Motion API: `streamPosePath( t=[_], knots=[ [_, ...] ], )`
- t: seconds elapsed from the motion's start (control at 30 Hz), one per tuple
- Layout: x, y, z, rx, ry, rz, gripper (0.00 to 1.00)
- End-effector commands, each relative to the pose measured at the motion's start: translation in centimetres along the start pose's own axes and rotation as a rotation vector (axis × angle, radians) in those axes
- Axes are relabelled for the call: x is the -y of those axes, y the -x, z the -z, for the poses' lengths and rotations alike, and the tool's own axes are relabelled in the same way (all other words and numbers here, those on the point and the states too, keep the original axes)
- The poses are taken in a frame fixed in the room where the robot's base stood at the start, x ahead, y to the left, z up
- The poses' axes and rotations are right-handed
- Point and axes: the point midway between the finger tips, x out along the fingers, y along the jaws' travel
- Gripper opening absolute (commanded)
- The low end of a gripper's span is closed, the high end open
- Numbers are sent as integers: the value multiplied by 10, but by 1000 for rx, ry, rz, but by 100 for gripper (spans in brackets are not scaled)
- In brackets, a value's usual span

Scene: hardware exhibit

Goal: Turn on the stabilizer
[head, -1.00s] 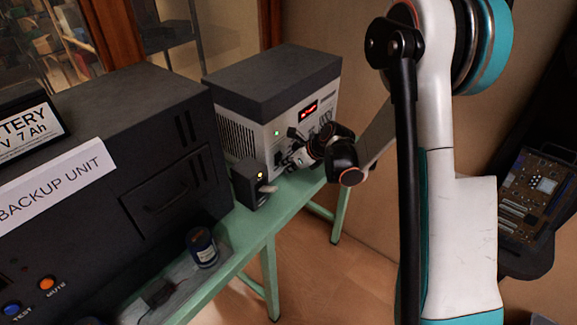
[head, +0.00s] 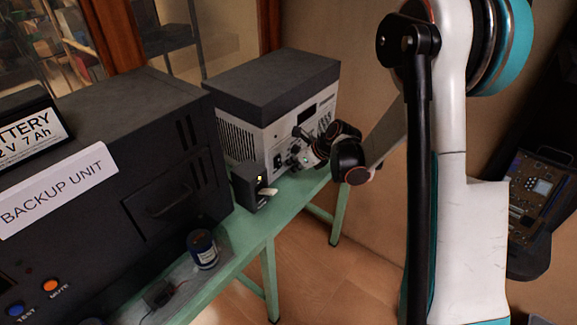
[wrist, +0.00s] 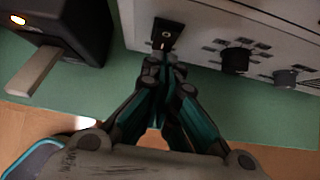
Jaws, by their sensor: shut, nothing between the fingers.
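A white-and-grey box with a dark lid, likely the stabilizer (head: 245,130), stands at the back of the green table in the head view. Its front display (head: 308,111) is dark. In the wrist view, its front panel (wrist: 200,22) spans the top, with a black switch (wrist: 166,34) in a dark frame. My gripper (wrist: 163,64) is shut and empty, its fingertips just below the switch; I cannot tell whether they touch it. In the head view my gripper (head: 308,142) is at the front panel, hiding part of it.
A small black box (head: 246,188) with a pale lever and a lit lamp stands close by on the green table (head: 285,205). The dark backup unit (head: 130,110) fills the left. A blue-black can (head: 203,250) stands before it.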

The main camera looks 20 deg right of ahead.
Motion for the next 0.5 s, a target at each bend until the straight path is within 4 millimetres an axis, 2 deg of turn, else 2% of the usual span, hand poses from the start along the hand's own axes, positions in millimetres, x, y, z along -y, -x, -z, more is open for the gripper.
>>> streamPosePath(
  t=[0.3, 0.5],
  knots=[
    [4, 66, -2, 0, 0, 0, 0],
    [4, 98, -4, 1, 1, 0, 0]
  ],
)
